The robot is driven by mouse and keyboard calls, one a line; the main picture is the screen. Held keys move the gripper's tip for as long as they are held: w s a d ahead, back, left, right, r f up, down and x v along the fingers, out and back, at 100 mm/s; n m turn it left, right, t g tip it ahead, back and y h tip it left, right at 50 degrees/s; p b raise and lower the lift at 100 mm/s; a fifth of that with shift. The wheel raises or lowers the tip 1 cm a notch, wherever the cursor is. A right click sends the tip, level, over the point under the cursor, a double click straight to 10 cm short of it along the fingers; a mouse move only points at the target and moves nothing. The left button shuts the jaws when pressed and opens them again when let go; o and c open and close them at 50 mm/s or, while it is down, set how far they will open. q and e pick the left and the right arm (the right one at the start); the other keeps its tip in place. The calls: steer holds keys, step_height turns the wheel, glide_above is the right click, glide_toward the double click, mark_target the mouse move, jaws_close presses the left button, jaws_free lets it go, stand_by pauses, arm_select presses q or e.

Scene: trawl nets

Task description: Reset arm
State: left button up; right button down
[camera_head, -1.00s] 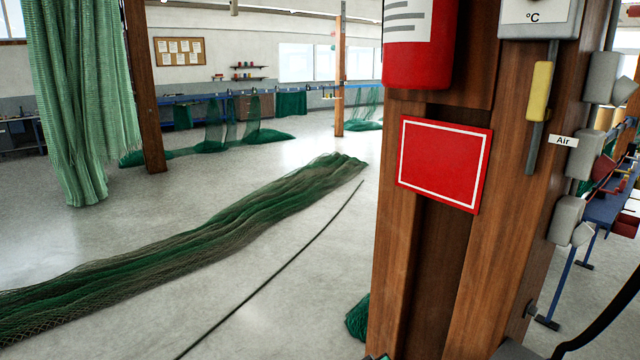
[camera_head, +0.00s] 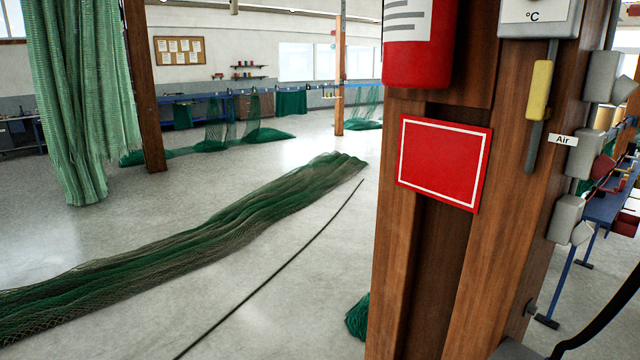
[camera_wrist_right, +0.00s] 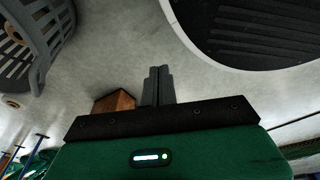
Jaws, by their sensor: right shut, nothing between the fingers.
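My right gripper (camera_wrist_right: 157,86) shows in the right wrist view. Its two dark fingers are together with nothing between them, and it points out over bare grey floor. Neither gripper shows in the head view, and my left gripper is in no view. The task names no other object.
A wooden post (camera_head: 395,250) stands close in front, with a red fire extinguisher (camera_head: 420,45), a red sign (camera_head: 442,162) and grey boxes. A long green net (camera_head: 200,245) lies on the floor at left, beside a dark line (camera_head: 290,258). A grey slatted basket (camera_wrist_right: 40,45) shows in the wrist view.

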steer(key=s+d+f+g, duration=0.1)
steer(key=s, duration=0.8)
steer(key=shift+d+m, duration=0.3)
